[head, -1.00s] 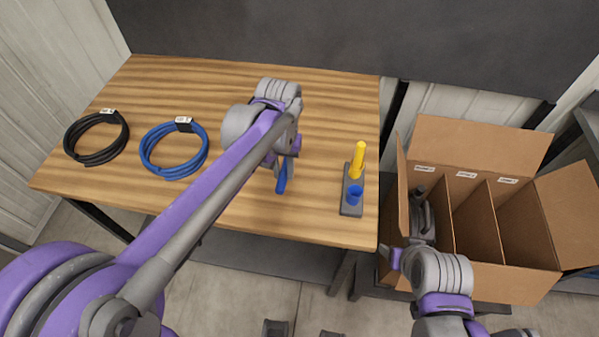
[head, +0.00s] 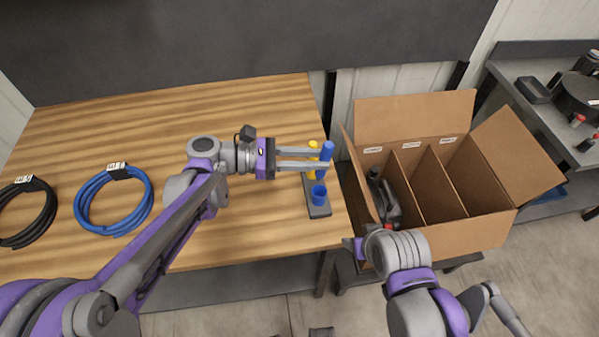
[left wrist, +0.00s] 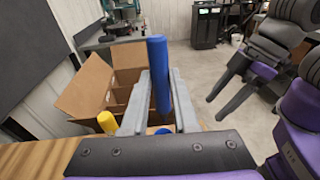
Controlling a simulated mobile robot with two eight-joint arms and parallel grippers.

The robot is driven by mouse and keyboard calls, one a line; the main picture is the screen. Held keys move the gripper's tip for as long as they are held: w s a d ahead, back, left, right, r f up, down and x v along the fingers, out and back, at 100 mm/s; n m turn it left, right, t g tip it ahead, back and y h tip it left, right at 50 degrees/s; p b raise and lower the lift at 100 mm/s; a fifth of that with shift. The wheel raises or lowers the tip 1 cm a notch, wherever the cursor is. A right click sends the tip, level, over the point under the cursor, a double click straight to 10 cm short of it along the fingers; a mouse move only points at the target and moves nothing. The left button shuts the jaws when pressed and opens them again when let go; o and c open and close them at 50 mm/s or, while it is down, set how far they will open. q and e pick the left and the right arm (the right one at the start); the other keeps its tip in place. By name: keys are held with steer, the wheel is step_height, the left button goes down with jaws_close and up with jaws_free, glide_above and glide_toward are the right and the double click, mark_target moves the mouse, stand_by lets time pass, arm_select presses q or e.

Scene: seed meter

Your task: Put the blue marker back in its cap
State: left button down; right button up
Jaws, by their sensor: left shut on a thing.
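My left gripper (head: 324,158) is shut on the blue marker (head: 327,150), which stands roughly upright between its fingertips. The marker also shows in the left wrist view (left wrist: 158,72). The open blue cap (head: 319,194) sits in a dark holder (head: 319,211) near the table's right edge. In the head view the marker is just above and behind the cap, apart from it. In the left wrist view the cap (left wrist: 163,131) is mostly hidden behind the gripper. My right gripper (left wrist: 214,109) is empty, with its fingers apart; in the head view it is low beside the carton.
A yellow marker (head: 312,147) stands in the same holder, close behind the left fingers. An open carton (head: 470,225) with dividers is to the right. Blue (head: 86,210) and black (head: 45,224) cable coils lie at the left. The table's middle is clear.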

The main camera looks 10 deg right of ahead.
arm_select(q)
steer(key=shift+t+h, duration=0.3)
steer(key=shift+h, duration=0.4)
steer(key=shift+w+f+b, duration=0.15)
steer(key=shift+f+b, duration=1.15)
steer(key=shift+f, duration=0.05)
steer(key=shift+w+f+b, duration=0.1)
steer(key=shift+f+b, duration=1.15)
steer(key=shift+f, duration=0.1)
steer(key=shift+a+f+b, duration=0.1)
steer(key=shift+f+b, duration=0.3)
steer(key=shift+b, duration=0.05)
steer(key=shift+f+b, duration=0.3)
steer(key=shift+f, duration=0.1)
steer(key=shift+f, duration=0.1)
steer(key=shift+f+b, duration=0.45)
steer(key=shift+b, duration=0.05)
steer(key=shift+f+b, duration=0.45)
steer(key=shift+f, duration=0.05)
